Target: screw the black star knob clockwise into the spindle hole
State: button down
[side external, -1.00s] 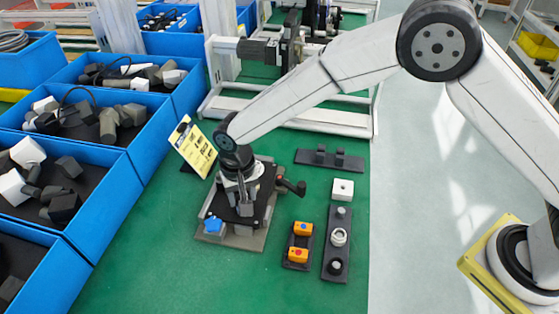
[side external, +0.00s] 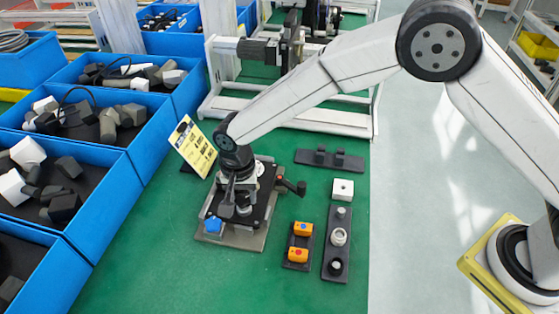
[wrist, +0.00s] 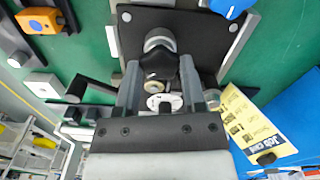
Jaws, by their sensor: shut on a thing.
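My gripper (side external: 238,196) points down over the dark plate of the fixture (side external: 262,206). In the wrist view its two grey fingers (wrist: 160,75) are shut on the black star knob (wrist: 161,63), which shows as a dark lobed shape between the tips. A grey round part (wrist: 157,40) sits just beyond the knob over the plate. The spindle hole is hidden, and I cannot tell how deep the knob sits. In the side view the fingers mostly hide the knob.
A blue knob (side external: 213,226) sits at the plate's front left corner. A black-ended lever (side external: 294,187) sticks out right. A yellow card (side external: 193,147) stands behind left. Orange parts (side external: 298,255) and a dark strip (side external: 328,264) lie right. Blue bins (side external: 118,190) line the left.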

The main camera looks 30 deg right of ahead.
jog(key=m, duration=0.5)
jog(key=shift+w+r, duration=0.1)
jog(key=shift+r, duration=0.05)
jog(key=shift+a+m, duration=0.1)
jog(key=shift+m, duration=2.2)
jog(key=shift+c, duration=1.1)
grip_release()
jog(key=shift+n, duration=0.3)
